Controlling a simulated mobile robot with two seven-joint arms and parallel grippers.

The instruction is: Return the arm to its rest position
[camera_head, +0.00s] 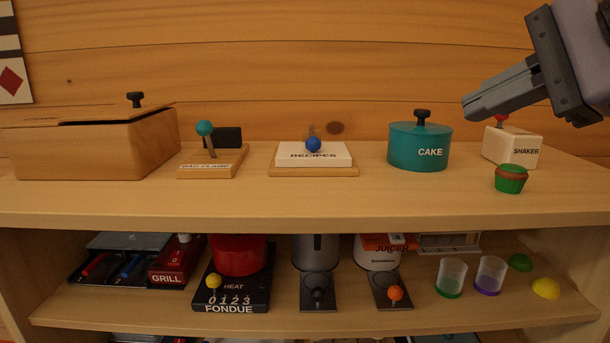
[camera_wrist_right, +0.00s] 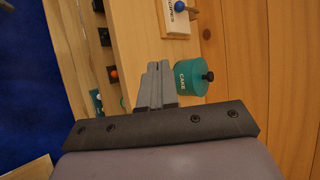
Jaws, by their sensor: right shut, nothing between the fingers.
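My right gripper (camera_head: 472,106) comes in from the upper right of the head view, above the shelf top. Its fingers are together and empty, pointing left, in front of and partly over the white shaker box (camera_head: 512,148). In the right wrist view the shut fingers (camera_wrist_right: 159,66) show beside the teal cake tin (camera_wrist_right: 190,78). The cake tin (camera_head: 419,147) stands with its black-knobbed lid on, left of the shaker. A green and brown cupcake (camera_head: 511,179) sits below the gripper near the front of the top. My left gripper is not in view.
The shelf top (camera_head: 300,205) also holds a wooden box (camera_head: 100,145), a bag clamp (camera_head: 208,160) and a recipes block (camera_head: 313,156). The lower shelf (camera_head: 200,318) holds a grill, fondue, juicer (camera_head: 378,248), cups and fruit. A log wall stands behind.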

